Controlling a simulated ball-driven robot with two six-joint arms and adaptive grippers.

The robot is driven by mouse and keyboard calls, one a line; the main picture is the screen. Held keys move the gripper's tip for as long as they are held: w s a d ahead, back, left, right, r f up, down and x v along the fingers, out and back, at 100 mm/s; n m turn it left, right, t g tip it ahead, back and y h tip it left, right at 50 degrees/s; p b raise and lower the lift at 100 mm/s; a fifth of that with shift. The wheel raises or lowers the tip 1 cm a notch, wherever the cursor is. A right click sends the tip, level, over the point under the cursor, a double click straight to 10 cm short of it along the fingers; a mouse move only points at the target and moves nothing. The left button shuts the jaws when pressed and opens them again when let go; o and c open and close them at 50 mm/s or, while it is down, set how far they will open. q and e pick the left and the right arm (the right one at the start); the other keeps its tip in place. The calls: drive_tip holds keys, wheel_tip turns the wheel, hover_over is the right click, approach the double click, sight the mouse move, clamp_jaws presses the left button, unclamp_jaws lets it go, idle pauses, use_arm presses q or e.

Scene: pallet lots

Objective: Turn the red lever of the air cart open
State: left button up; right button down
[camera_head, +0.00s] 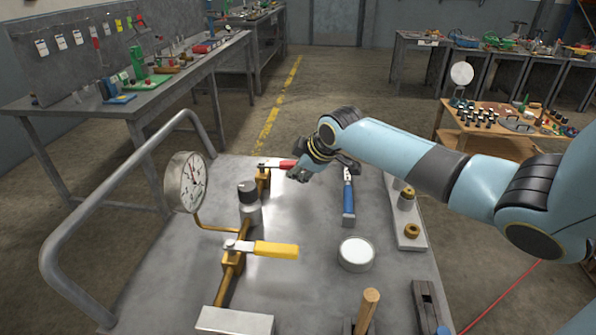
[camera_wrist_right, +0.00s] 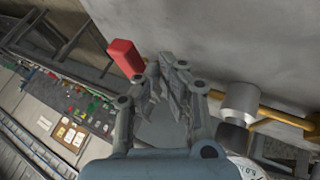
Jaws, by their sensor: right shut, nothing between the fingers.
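The air cart (camera_head: 190,300) has a brass pipe with two levers. The red lever (camera_head: 285,165) is at the far end of the pipe, its handle pointing right. In the right wrist view the red lever (camera_wrist_right: 125,57) sits just left of my fingertips, outside them. My right gripper (camera_head: 299,175) is at the handle's right end and partly covers it; in the wrist view the right gripper (camera_wrist_right: 168,65) is shut and empty. I cannot tell whether it touches the handle. The yellow lever (camera_head: 275,250) is at the near end, also pointing right. My left gripper is not in view.
A pressure gauge (camera_head: 185,182) and a bent tube handrail (camera_head: 75,225) stand at the cart's left. A blue-handled tool (camera_head: 348,205), a white round tin (camera_head: 356,253) and a plate with fittings (camera_head: 410,236) lie to the right. Clear cart top lies between the levers.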

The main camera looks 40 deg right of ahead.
drive_tip(key=shift+w+d+n+b, duration=0.15)
drive_tip(key=shift+d+n+b, duration=0.2)
drive_tip(key=shift+b, duration=0.25)
drive_tip(key=shift+y, duration=0.3)
